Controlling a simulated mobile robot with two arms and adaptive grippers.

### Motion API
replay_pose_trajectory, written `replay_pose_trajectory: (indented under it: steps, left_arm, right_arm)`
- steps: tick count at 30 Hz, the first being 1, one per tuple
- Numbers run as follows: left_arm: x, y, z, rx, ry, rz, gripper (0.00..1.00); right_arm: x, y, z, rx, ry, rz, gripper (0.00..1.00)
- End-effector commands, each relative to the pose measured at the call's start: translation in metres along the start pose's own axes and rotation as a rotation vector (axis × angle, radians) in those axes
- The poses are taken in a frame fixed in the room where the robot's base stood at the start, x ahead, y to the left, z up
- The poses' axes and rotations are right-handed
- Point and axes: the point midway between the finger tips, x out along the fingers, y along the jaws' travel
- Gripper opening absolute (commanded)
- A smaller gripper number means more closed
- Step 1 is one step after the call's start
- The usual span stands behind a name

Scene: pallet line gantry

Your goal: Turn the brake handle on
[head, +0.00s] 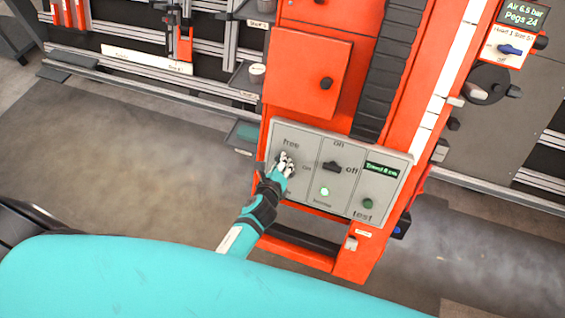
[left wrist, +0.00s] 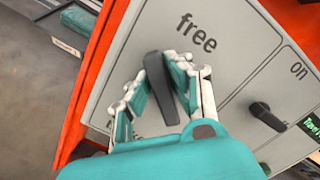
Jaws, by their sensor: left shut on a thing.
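The brake handle (left wrist: 160,90) is a dark bar on the grey control panel (head: 295,135), beside the word "free". In the left wrist view it runs nearly upright, leaning slightly left at its top. My right gripper is not in view.
A second black knob (head: 332,167) labelled on and off sits right of the handle. Below it are a lit pale green lamp (head: 324,191) and a green test button (head: 367,203). A small display (head: 382,170) is at the right. An orange cabinet door (head: 305,75) is above.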

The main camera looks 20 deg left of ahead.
Motion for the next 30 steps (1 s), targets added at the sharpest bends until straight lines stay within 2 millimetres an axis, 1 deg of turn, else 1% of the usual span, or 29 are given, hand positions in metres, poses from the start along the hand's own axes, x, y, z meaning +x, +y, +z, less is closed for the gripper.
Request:
replay_pose_trajectory:
  steps: [12, 18, 24, 30]
  left_arm:
    - [-0.0004, 0.0043, -0.0009, -0.387, 0.000, 0.037, 0.00]
    - [-0.0004, 0.0061, -0.0013, -0.539, 0.000, 0.052, 0.00]
    - [-0.0004, 0.0070, -0.0023, -0.647, 0.000, 0.062, 0.00]
    - [-0.0003, 0.0078, -0.0027, -0.706, 0.000, 0.067, 0.00]
  right_arm:
    - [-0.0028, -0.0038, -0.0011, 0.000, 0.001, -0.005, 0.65]
    - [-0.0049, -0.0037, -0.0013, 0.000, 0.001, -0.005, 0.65]
    - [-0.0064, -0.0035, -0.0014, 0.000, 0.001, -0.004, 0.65]
    - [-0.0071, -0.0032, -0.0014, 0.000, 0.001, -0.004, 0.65]
